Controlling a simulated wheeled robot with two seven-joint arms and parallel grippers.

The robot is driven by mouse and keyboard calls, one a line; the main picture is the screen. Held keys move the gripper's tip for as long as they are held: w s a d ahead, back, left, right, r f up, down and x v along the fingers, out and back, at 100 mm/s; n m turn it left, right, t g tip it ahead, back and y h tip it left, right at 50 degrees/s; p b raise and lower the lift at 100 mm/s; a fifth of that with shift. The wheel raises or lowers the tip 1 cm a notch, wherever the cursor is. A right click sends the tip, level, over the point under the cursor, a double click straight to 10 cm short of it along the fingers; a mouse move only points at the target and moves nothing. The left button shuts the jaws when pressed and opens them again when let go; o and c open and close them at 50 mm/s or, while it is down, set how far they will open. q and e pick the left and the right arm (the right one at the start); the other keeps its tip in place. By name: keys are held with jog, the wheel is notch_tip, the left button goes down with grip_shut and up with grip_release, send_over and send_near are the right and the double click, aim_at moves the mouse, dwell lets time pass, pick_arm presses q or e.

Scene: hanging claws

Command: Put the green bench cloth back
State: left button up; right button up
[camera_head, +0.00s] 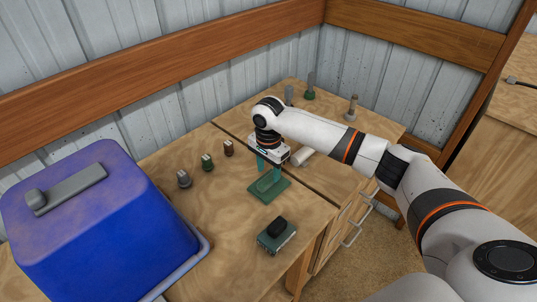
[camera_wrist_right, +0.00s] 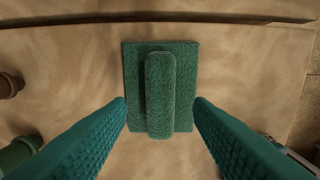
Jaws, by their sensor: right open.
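The green bench cloth (camera_head: 268,191) lies flat on the wooden bench as a green rectangle with a raised, rounded ridge along its middle. In the right wrist view the cloth (camera_wrist_right: 160,90) is centred, its ridge running up and down the picture. My right gripper (camera_head: 269,168) points down just over the cloth. Its teal fingers (camera_wrist_right: 161,101) are open, one on each side of the ridge, and appear apart from it. Nothing is held. The arm and fingers hide part of the bench behind the cloth. My left gripper is not in view.
A blue box (camera_head: 110,225) with a grey handle fills the left. A dark green block with a black top (camera_head: 277,234) sits near the front edge. Small pegs, including a brown one (camera_head: 228,148), stand left of the cloth; others, including a tan one (camera_head: 351,108), stand at the back.

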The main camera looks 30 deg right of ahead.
aim_at(269, 178)
notch_tip(269, 178, up, 9)
jog(key=b, duration=0.1)
jog(key=shift+f, duration=0.15)
dwell(0.5)
